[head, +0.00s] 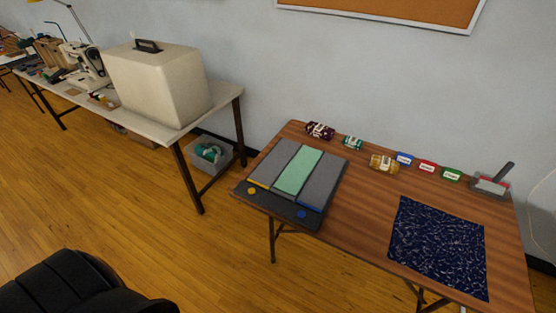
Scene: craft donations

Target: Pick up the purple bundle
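The purple bundle (320,130) looks dark purple with a pale band around it. It lies near the back left edge of the brown wooden table (375,213), just behind a grey mat. A smaller green bundle (352,142) and a yellow bundle (383,163) lie to its right, apart from it. Neither of my grippers is in the head view.
The grey board (321,193) with a green strip fills the table's left. Blue, red and green labelled blocks (427,167), a grey tray (491,186) and a dark blue patterned cloth (438,247) lie right. A black, chair-like shape (75,287) stands bottom left.

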